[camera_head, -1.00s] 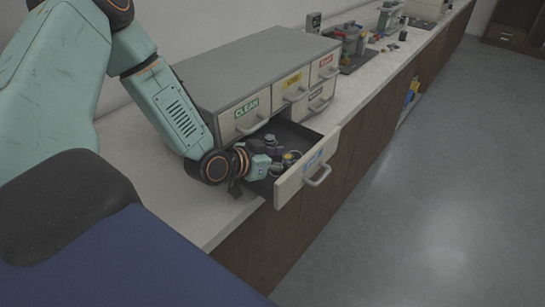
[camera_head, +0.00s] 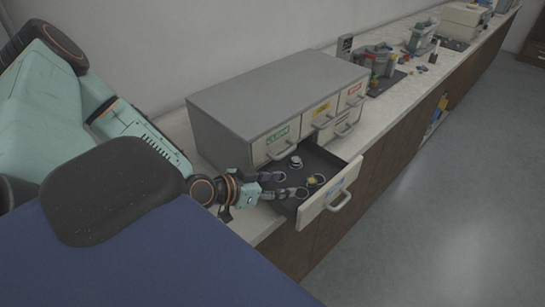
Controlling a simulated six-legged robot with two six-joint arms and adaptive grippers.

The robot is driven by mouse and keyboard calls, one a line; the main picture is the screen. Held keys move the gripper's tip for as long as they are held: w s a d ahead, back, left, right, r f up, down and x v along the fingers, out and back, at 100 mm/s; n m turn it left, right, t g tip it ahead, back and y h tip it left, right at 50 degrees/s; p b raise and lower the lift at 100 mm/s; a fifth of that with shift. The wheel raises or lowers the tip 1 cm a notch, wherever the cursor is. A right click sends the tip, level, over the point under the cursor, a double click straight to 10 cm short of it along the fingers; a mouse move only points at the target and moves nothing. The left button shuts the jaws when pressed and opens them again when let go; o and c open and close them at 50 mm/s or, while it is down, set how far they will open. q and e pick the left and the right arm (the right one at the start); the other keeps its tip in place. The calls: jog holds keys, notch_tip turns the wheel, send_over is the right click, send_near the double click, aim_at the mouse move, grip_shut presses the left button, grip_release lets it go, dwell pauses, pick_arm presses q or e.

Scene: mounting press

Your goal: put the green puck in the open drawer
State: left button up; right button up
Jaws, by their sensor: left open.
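The open drawer (camera_head: 331,201) sticks out from the lower left of a grey cabinet. Its front has a handle and a blue label. My left gripper (camera_head: 286,184) reaches in low over the drawer's left side, its fingers apart. No object shows clearly between them. I cannot make out a green puck; a small round grey piece with a pale top (camera_head: 296,162) lies at the back of the drawer. A ring-like piece with yellow (camera_head: 317,179) lies nearer the front, and another pale ring is close to the fingertips. My right gripper is not in view.
The grey cabinet (camera_head: 280,92) has several shut drawers with green, yellow and red labels. It stands on a long pale counter (camera_head: 398,96). Bottles and small parts (camera_head: 382,62) stand farther along. The floor (camera_head: 440,220) at right is clear.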

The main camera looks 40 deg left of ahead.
pick_arm(q)
jog(key=shift+s+a+r+p, duration=0.1)
jog(key=shift+s+r+p, duration=0.3)
jog(key=shift+p, duration=0.05)
jog(key=shift+s, duration=0.35)
jog(key=shift+a, duration=0.1)
jog(key=shift+c, duration=0.3)
